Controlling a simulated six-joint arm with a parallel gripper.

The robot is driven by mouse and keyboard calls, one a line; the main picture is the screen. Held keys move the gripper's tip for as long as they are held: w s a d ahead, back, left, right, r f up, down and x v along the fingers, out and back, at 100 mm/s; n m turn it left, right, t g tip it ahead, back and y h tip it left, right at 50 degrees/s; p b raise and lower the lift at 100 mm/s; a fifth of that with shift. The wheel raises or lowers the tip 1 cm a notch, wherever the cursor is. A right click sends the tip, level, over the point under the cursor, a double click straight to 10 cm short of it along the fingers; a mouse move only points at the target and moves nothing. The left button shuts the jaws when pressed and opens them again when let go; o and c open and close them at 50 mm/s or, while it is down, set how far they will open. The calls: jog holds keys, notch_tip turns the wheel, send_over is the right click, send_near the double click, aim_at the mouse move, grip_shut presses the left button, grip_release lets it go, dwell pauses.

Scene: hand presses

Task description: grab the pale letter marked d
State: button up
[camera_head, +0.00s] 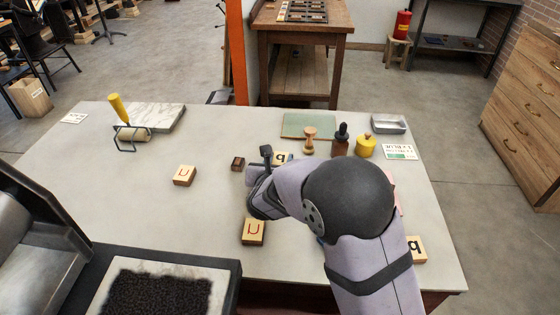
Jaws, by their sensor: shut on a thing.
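A pale wooden letter block (283,158) with a dark mark sits at my gripper (266,160), near the middle of the table. The mark has a round bowl and a stem; it is too small and partly covered to read surely as d. My gripper is shut on this block. One dark finger shows at the block's left side; the other is hidden behind my wrist and forearm. I cannot tell whether the block is lifted. Another pale block with a dark, similar letter (416,250) lies at the right front, partly behind my arm.
Blocks with reddish letters lie at left (185,175) and front (253,232). A small dark block (238,163) is just left of my gripper. A wooden stamp (309,141), dark-handled tool (342,139), yellow pot (366,146) and metal tray (388,124) stand behind.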

aim_at(280, 161)
notch_tip(280, 161, up, 10)
jog(key=p, duration=0.1)
dwell(0.4)
